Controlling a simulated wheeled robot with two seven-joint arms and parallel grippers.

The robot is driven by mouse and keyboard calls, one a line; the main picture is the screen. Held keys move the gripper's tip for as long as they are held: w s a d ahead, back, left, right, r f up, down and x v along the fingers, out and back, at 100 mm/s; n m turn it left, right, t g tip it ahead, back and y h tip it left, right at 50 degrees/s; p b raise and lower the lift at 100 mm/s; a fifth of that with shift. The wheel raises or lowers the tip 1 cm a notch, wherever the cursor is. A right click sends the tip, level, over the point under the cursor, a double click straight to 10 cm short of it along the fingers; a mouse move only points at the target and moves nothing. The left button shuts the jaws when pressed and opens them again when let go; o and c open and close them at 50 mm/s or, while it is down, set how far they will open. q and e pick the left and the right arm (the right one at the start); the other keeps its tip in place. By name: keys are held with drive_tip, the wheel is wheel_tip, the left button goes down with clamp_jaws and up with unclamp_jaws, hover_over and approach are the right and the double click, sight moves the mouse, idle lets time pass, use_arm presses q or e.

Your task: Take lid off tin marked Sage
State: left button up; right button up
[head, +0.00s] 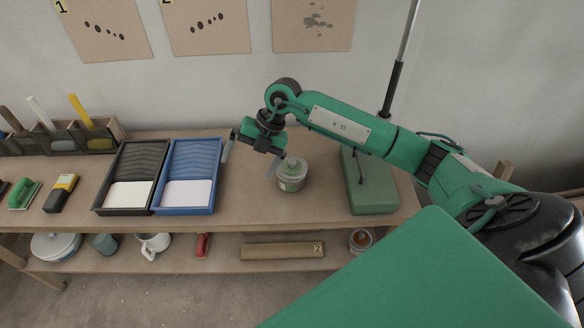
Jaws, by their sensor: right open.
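A small round tin (291,181) with a pale body and a green patch and knob on top stands upright on the upper board of the bench. Its lid (291,167) appears to be on. Any writing on it is too small to read, so I cannot tell if it says Sage. My right gripper (252,160) is open and empty, with its fingers spread apart. It hangs to the left of the tin, with one finger close to the tin's left side; contact cannot be told. My left gripper is out of view.
A blue tray (213,184) and a black tray (103,184) lie left of the tin on the bench (255,212). A green box (370,185) stands to its right, near a tall pole (399,60). A lower shelf holds a white jug (153,243) and a numbered plank (283,251).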

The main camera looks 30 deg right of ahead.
drive_tip(key=d+r+m+h, duration=0.2)
drive_tip(key=d+h, duration=0.4)
drive_tip(key=d, duration=0.7)
hover_over(292, 162)
drive_tip(key=s, duration=0.1)
drive_tip(key=shift+m+g, duration=0.3)
drive_tip(key=shift+g, duration=0.1)
drive_tip(key=f, duration=0.4)
drive_tip(key=f+p, duration=0.1)
drive_tip(key=f, duration=0.2)
drive_tip(key=shift+a+f, duration=0.1)
drive_tip(key=shift+a, duration=0.15)
drive_tip(key=shift+f, duration=0.3)
drive_tip(key=shift+w+f, duration=0.15)
drive_tip(key=shift+f, duration=0.45)
drive_tip(key=f, duration=0.2)
drive_tip(key=f+p, duration=0.1)
drive_tip(key=shift+w+d+f, duration=0.3)
drive_tip(key=shift+f, duration=0.3)
drive_tip(key=shift+c, duration=0.2)
drive_tip(key=c, duration=0.7)
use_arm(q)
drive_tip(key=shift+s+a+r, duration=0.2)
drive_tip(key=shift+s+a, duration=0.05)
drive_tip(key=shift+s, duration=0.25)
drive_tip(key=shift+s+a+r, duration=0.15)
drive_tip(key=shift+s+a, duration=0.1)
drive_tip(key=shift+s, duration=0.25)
use_arm(e)
drive_tip(key=shift+c, duration=0.3)
